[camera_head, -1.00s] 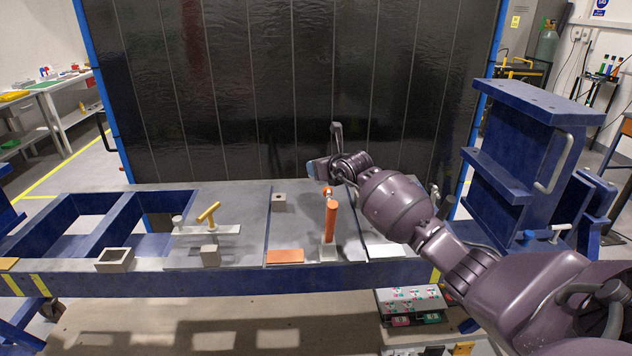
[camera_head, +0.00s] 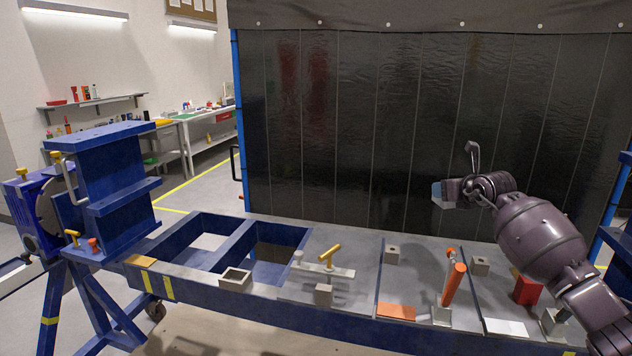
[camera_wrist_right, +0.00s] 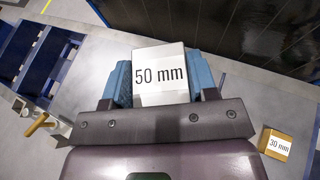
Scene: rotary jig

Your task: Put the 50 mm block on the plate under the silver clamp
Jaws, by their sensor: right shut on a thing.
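My right gripper (camera_head: 447,193) is held above the back of the blue bench, in front of the dark curtain. In the right wrist view it is shut on the 50 mm block (camera_wrist_right: 160,76), a pale block with its label facing the camera, between blue finger pads. A white plate (camera_head: 505,327) lies at the bench's front right. A grey clamp base (camera_head: 555,320) stands beside it; my arm hides what is above, so I cannot tell whether this is the silver clamp. My left gripper is not in view.
An orange-handled clamp (camera_head: 453,285) and a yellow-handled clamp (camera_head: 329,252) stand on the bench. An orange plate (camera_head: 397,312) lies between them. A red block (camera_head: 526,289) is near my arm. A 30 mm block (camera_wrist_right: 277,145) shows in the wrist view. Open frame bays are at left.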

